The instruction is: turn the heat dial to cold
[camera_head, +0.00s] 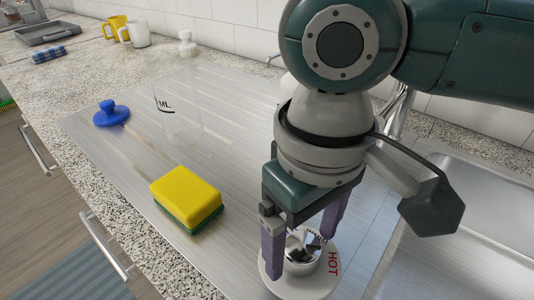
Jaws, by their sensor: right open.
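The heat dial (304,283) is a round white disc with a shiny metal knob, at the lower middle of the head view. The red word HOT shows on its right side. My right gripper (302,246) is over the dial with its purple fingers apart, one on each side of the knob. I cannot tell whether the fingers touch the knob. The gripper hides the back of the dial, and no cold mark can be made out. My left gripper is not in view.
A yellow and green sponge (186,198), a clear measuring beaker (180,115) and a blue knobbed object (111,113) stand on the metal surface to the left. A sink (480,215) lies at the right. Yellow (116,27) and white (138,34) mugs stand at the back.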

